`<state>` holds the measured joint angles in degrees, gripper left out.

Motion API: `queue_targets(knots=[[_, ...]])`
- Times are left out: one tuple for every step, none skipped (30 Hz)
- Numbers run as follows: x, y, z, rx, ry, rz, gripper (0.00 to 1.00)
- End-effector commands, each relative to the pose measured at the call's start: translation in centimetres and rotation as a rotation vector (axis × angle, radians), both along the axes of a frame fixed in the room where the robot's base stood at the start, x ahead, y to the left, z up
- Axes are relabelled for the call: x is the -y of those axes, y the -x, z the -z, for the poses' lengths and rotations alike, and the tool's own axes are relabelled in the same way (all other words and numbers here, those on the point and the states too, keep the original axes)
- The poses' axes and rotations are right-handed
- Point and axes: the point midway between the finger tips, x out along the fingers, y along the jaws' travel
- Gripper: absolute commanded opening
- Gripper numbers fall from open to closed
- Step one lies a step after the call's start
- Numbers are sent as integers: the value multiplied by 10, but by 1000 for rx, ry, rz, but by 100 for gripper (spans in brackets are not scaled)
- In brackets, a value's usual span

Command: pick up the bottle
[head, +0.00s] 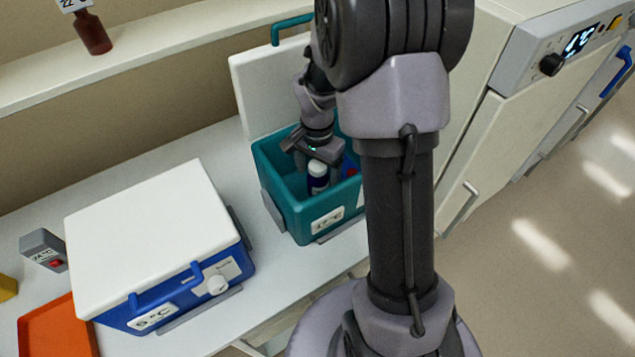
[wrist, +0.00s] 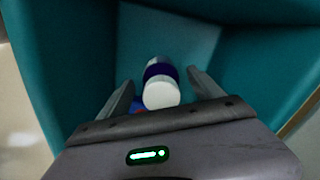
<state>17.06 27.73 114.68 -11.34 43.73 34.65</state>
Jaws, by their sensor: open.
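A bottle with a white cap and a dark blue-purple band (head: 317,177) stands inside an open teal cooler box (head: 306,225). It also shows in the wrist view (wrist: 161,86), cap toward the camera, between my gripper's fingers. My gripper (head: 308,163) reaches down into the teal box from above. In the wrist view the fingers (wrist: 160,90) are apart, one on each side of the bottle, with gaps visible. The lower part of the bottle is partly hidden.
The teal box's pale lid (head: 262,90) stands open behind it. A blue box with a closed white lid (head: 150,235) stands to the left. A red-blue item (head: 350,168) is beside the bottle. An orange tray (head: 58,330) and grey device (head: 43,248) lie farther left.

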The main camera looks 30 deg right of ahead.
Motion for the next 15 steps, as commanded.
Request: queue_targets(knots=[[0, 0, 16, -2, 0, -1, 76], [0, 0, 22, -3, -1, -1, 76], [0, 0, 26, -1, 0, -1, 76], [1, 0, 28, 0, 0, -2, 76], [1, -1, 27, 0, 1, -2, 76], [1, -1, 26, 1, 0, -1, 76], [1, -1, 26, 1, 0, -1, 76], [1, -1, 25, 1, 0, -1, 76], [1, -1, 25, 1, 0, -1, 76], [1, -1, 25, 1, 0, -1, 70], [1, -1, 25, 1, 0, -1, 64], [1, -1, 25, 1, 0, -1, 56], [1, -1, 25, 1, 0, -1, 50], [0, -1, 25, 1, 0, -1, 44], [0, -1, 25, 1, 0, -1, 36]])
